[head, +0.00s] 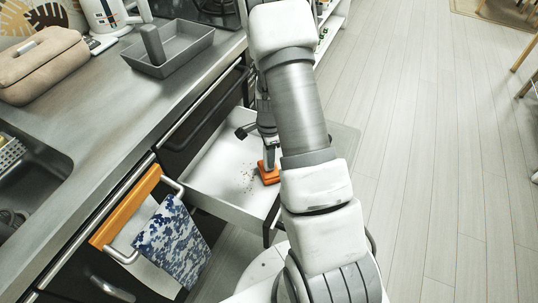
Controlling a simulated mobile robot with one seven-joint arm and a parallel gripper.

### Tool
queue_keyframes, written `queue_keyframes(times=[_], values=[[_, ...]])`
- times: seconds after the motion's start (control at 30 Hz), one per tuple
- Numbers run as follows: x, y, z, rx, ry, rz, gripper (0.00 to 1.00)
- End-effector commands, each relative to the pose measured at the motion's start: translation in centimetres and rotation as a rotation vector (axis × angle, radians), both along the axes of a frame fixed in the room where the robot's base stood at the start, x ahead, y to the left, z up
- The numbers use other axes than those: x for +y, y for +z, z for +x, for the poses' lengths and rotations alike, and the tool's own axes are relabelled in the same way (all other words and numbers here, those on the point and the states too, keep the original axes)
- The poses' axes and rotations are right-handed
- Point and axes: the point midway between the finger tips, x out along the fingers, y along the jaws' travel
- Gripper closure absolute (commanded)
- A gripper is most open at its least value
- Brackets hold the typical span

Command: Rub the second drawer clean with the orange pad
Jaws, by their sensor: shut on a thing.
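One drawer (215,168) is pulled out from the dark counter front, and its white floor shows. A patch of small brown specks (249,178) lies on that floor. The orange pad (268,176) is at the drawer's right part, just right of the specks. My gripper (268,158) points down into the drawer and is shut on the pad. The pad looks to be at the drawer floor, but I cannot tell whether it touches. My arm hides the drawer's right side and part of the gripper.
The grey counter (100,120) runs along the left with a beige bag (42,68), a grey tray (170,52) and a sink (28,170). A blue-patterned towel (172,243) hangs from a handle left of the drawer. The wooden floor (440,150) at right is clear.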

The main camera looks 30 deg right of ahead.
Motion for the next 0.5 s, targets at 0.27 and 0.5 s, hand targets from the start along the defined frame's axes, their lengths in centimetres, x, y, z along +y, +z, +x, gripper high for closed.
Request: queue_keyframes(times=[0.27, 0.5], values=[[-0.01, -0.65, 0.01, 0.000, 0.000, 0.000, 1.00], [-0.01, -0.93, 0.03, -0.001, 0.001, 0.000, 1.00]])
